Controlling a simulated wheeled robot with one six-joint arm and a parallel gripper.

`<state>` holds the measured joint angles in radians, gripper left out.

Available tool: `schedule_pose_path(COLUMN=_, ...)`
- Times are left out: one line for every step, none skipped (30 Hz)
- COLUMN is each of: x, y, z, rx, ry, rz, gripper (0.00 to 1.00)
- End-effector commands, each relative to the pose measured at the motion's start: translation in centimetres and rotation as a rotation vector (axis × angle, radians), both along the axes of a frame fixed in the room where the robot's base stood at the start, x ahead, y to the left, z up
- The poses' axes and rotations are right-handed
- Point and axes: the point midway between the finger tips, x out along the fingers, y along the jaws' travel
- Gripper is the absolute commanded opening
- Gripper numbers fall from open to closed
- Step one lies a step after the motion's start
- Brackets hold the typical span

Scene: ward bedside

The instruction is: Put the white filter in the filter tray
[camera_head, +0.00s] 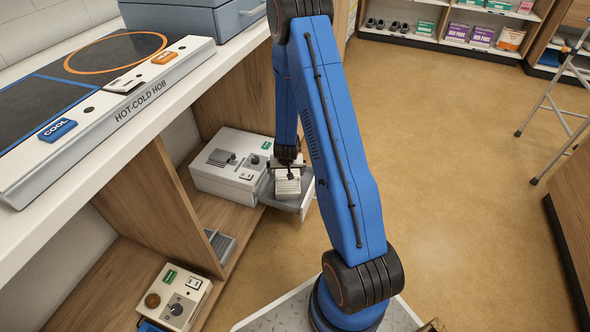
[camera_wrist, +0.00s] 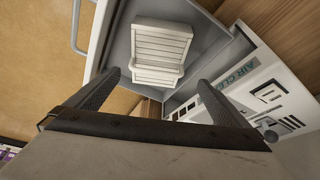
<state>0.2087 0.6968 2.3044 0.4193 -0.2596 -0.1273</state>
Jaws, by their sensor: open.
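The white filter (camera_head: 287,188), a slatted block, sits in the open grey filter tray (camera_head: 305,201), which is pulled out of the white air cleaner box (camera_head: 224,181). In the wrist view the filter (camera_wrist: 160,52) lies inside the walls of the tray (camera_wrist: 205,22), though whether it is fully seated I cannot tell. My gripper (camera_head: 288,168) is right above the filter. In the wrist view my gripper (camera_wrist: 158,80) is open, its two fingers apart, with the filter beyond their tips. My fingers hide part of the tray's edges.
A grey slatted piece (camera_head: 221,245) lies on the wooden shelf. A second white device (camera_head: 175,298) with a knob stands at lower left. The counter with the hot-cold hob (camera_head: 110,125) overhangs the shelves.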

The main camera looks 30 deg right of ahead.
Motion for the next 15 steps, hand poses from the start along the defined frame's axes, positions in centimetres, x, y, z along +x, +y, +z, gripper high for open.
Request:
schedule_pose_path(x=0.2, y=0.3, z=1.2, rx=0.004, ry=-0.008, rz=0.008, gripper=1.00)
schedule_pose_path(x=0.3, y=0.6, z=2.0, rx=0.008, ry=-0.010, rz=0.015, gripper=1.00)
schedule_pose_path(x=0.4, y=1.0, z=3.2, rx=0.014, ry=-0.015, rz=0.023, gripper=1.00)
schedule_pose_path(x=0.4, y=1.4, z=4.1, rx=0.020, ry=-0.017, rz=0.031, gripper=1.00)
schedule_pose_path(x=0.5, y=1.7, z=5.2, rx=0.024, ry=-0.022, rz=0.038, gripper=1.00)
schedule_pose_path(x=0.5, y=2.2, z=6.5, rx=0.032, ry=-0.025, rz=0.050, gripper=1.00)
schedule_pose_path(x=0.4, y=2.6, z=7.5, rx=0.037, ry=-0.027, rz=0.060, gripper=1.00)
schedule_pose_path(x=0.4, y=2.9, z=8.5, rx=0.041, ry=-0.030, rz=0.068, gripper=1.00)
schedule_pose_path(x=0.3, y=3.5, z=9.8, rx=0.048, ry=-0.033, rz=0.080, gripper=1.00)
schedule_pose_path(x=0.2, y=3.8, z=10.8, rx=0.052, ry=-0.034, rz=0.088, gripper=1.00)
schedule_pose_path(x=0.0, y=4.2, z=11.7, rx=0.056, ry=-0.037, rz=0.098, gripper=1.00)
schedule_pose_path(x=-0.2, y=4.7, z=13.0, rx=0.062, ry=-0.039, rz=0.110, gripper=1.00)
schedule_pose_path(x=-0.4, y=5.0, z=13.9, rx=0.065, ry=-0.041, rz=0.118, gripper=1.00)
schedule_pose_path(x=-0.6, y=5.4, z=14.8, rx=0.069, ry=-0.042, rz=0.127, gripper=1.00)
schedule_pose_path(x=-0.9, y=5.8, z=16.1, rx=0.073, ry=-0.044, rz=0.138, gripper=1.00)
